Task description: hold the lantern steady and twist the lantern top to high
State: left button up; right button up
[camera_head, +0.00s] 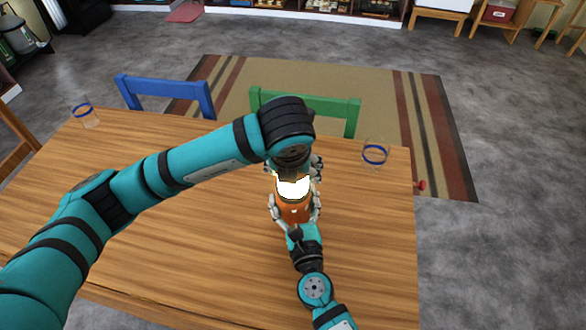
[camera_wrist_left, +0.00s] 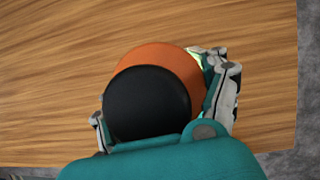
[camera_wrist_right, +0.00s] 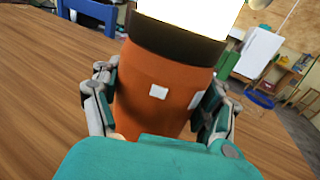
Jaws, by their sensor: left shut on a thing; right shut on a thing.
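The lantern has an orange base (camera_head: 293,208), a brightly glowing white middle (camera_head: 293,187) and a black top (camera_wrist_left: 148,104). It stands upright on the wooden table (camera_head: 190,235). My left gripper (camera_head: 295,168) reaches down from above and is shut on the lantern top, which the wrist hides in the head view. My right gripper (camera_wrist_right: 160,100) comes from the near side and is shut around the orange base, with a finger on each side. In the right wrist view a small white square (camera_wrist_right: 158,91) shows on the base, below a dark band (camera_wrist_right: 172,42).
A clear glass with a blue band (camera_head: 375,153) stands right of the lantern, and another (camera_head: 84,113) at the far left. A blue chair (camera_head: 165,91) and a green chair (camera_head: 335,107) are at the far table edge. Table space left of the lantern is clear.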

pick_arm(q)
jog(key=shift+a, duration=0.1)
jog(key=o, duration=1.4)
jog(key=v, duration=1.2)
pick_arm(e)
jog(key=o, duration=1.7)
jog(key=shift+c, duration=0.2)
